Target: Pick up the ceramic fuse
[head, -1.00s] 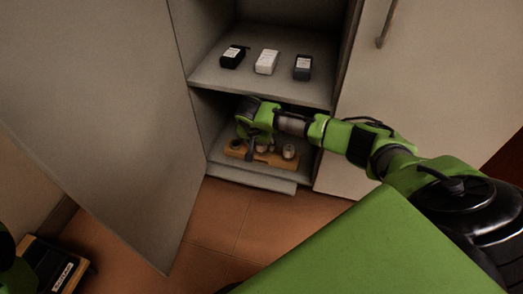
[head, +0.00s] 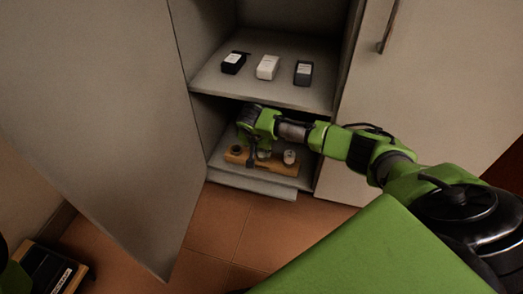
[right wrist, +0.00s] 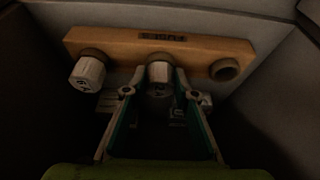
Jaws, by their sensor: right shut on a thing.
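A wooden rack (right wrist: 203,48) marked FUSES stands on the lower cabinet shelf; it also shows in the head view (head: 285,168). In the right wrist view, a pale ceramic fuse (right wrist: 160,71) is at the rack's middle holder. My right gripper (right wrist: 160,80) is shut on this fuse, one finger on each side. The fuse's far end is at the holder; I cannot tell if it is still seated. In the head view, my right gripper (head: 256,156) reaches into the lower compartment and partly hides the fuse. My left gripper is not in view.
Another pale fuse (right wrist: 87,72) sits at the rack's left in the wrist view; the right holder (right wrist: 225,69) is empty. Dark (head: 234,63), white (head: 267,67) and grey (head: 303,73) boxes stand on the upper shelf (head: 255,88), close above my arm. An open door (head: 110,120) is at left.

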